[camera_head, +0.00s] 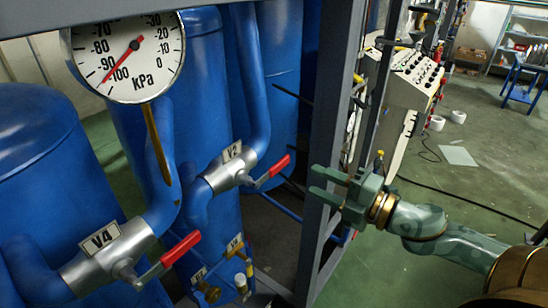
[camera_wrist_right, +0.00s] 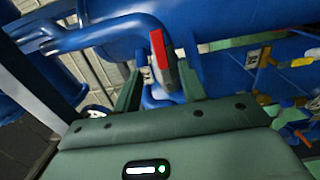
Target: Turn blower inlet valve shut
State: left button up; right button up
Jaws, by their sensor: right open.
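A silver valve body (camera_head: 228,170) tagged V2 sits on a blue pipe, its red-tipped lever (camera_head: 275,172) pointing right and slightly up. A second silver valve (camera_head: 105,255) tagged V4, with a red lever (camera_head: 180,248), is at lower left. I cannot tell from the tags which one is the blower inlet valve. My right gripper (camera_head: 314,182) is open and empty, fingers pointing left, just right of the V2 lever and apart from it. In the right wrist view, a red-tipped lever (camera_wrist_right: 158,50) lies ahead, in line with the gap between the fingers (camera_wrist_right: 160,78). My left gripper is out of view.
A grey frame post (camera_head: 330,120) stands right beside my right gripper. A round kPa gauge (camera_head: 125,55) is at upper left, its needle near -100. Blue tanks (camera_head: 45,150) fill the left. A control panel (camera_head: 412,80) stands behind. Green floor (camera_head: 470,180) is open at right.

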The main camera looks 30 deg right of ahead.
aim_at(282, 167)
jog(key=p+x, duration=0.2)
jog(key=x, duration=0.9)
jog(key=shift+w+a+r+p, duration=0.1)
jog(key=shift+w+p, duration=0.25)
jog(key=shift+w+a, duration=0.15)
jog(key=shift+w, duration=0.2)
grip_shut()
